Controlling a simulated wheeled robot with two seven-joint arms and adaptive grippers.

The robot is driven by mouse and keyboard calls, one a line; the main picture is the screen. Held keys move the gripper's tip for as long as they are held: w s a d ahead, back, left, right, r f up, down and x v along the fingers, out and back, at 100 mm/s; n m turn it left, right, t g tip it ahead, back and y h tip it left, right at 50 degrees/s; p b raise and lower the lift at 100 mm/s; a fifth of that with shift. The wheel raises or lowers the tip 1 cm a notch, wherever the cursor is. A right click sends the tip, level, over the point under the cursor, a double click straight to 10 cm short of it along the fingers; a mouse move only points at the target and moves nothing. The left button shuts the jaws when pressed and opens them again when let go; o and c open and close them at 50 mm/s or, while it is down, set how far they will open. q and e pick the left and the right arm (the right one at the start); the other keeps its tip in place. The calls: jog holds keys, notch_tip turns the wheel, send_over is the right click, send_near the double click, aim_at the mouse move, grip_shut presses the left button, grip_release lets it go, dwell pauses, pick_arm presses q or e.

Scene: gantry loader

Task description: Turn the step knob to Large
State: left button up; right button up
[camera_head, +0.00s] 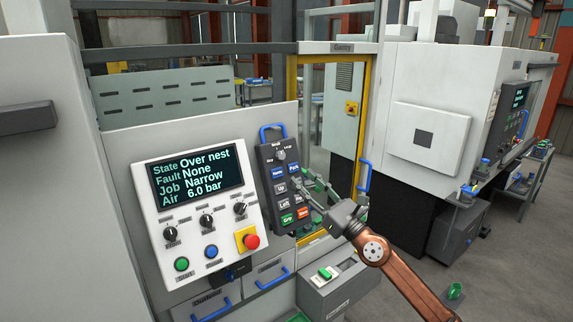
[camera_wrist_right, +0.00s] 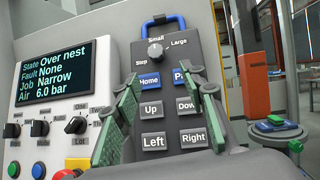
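The step knob (camera_wrist_right: 156,52) is a small grey knob at the top of the dark pendant, with Step, Small and Large printed around it. I cannot tell surely which mark it points to. In the head view the knob (camera_head: 281,155) is small, above the blue buttons. The pendant (camera_head: 267,158) hangs to the right of the screen panel. My right gripper (camera_head: 309,195) is in front of the pendant's lower buttons. In the wrist view its green-padded fingers (camera_wrist_right: 164,80) are spread apart with nothing between them, below the knob. My left gripper is not in view.
The screen panel (camera_head: 157,210) reads Over nest, Fault None, Job Narrow, Air 6.0 bar, and carries several selectors and a red stop button (camera_head: 251,241). A yellow-framed gantry door (camera_head: 364,110) stands right of the pendant. A grey box with a green button (camera_head: 325,274) is below.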

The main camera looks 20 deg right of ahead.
aim_at(282, 156)
jog(key=shift+n, duration=0.9)
jog(key=x, duration=0.5)
jog(key=r+x, duration=0.1)
jog(key=x, duration=0.2)
jog(key=shift+s+a+r, duration=0.1)
jog(key=shift+a+r, duration=0.15)
jog(key=shift+a, duration=0.05)
jog(key=shift+c, duration=0.6)
grip_shut()
